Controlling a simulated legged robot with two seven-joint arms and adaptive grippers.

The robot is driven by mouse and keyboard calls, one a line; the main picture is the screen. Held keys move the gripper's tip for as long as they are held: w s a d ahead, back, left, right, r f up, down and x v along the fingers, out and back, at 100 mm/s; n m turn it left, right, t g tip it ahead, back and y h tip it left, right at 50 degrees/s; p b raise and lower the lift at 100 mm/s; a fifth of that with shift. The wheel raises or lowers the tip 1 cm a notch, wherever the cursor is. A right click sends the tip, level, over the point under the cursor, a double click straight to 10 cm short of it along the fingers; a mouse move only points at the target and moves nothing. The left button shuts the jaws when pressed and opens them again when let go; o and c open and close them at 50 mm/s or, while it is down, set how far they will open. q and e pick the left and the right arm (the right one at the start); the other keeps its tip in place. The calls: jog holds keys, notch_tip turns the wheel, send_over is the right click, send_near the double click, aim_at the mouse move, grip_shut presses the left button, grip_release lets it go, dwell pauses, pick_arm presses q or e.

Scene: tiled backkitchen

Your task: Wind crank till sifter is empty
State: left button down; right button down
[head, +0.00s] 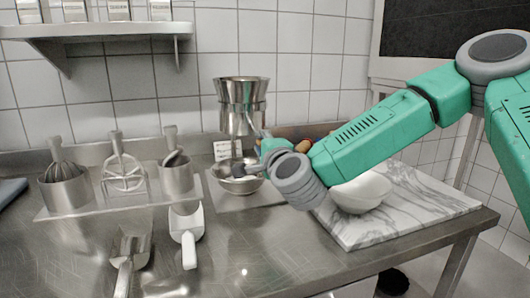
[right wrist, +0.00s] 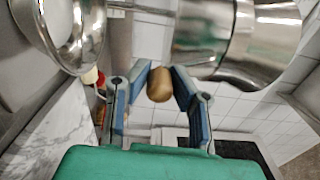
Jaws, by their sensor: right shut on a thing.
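The metal sifter (head: 241,93) stands upright at the back of the steel counter, with a wide rim and a narrower body. A metal bowl (head: 225,186) sits below it; what it holds cannot be made out. My right gripper (head: 258,158) is in front of the sifter's lower right side. In the right wrist view its fingers (right wrist: 158,92) are shut on the brown crank knob (right wrist: 159,84). The sifter (right wrist: 236,38) and the bowl's rim (right wrist: 74,52) also show there. The sifter's inside is hidden. My left gripper is out of view.
A rack (head: 95,212) with several utensils in metal cups stands left of the sifter. Two scoops (head: 188,236) lie in front. A white bowl (head: 362,192) sits on a marble board (head: 425,208) at right, behind my arm. A shelf hangs upper left.

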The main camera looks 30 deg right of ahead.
jog(key=shift+w+a+f+m+b, duration=0.15)
jog(key=shift+a+m+b, duration=0.25)
jog(key=shift+m+b, duration=0.4)
jog(key=shift+a+f+m+b, duration=0.35)
jog(key=shift+m+b, duration=0.2)
jog(key=shift+m, duration=0.45)
jog(key=shift+w+a+f+m+b, duration=0.15)
jog(key=shift+a+m+b, duration=0.3)
jog(key=shift+m+b, duration=0.35)
jog(key=shift+s, duration=0.1)
jog(key=c, duration=1.4)
grip_release()
jog(key=shift+r, duration=0.15)
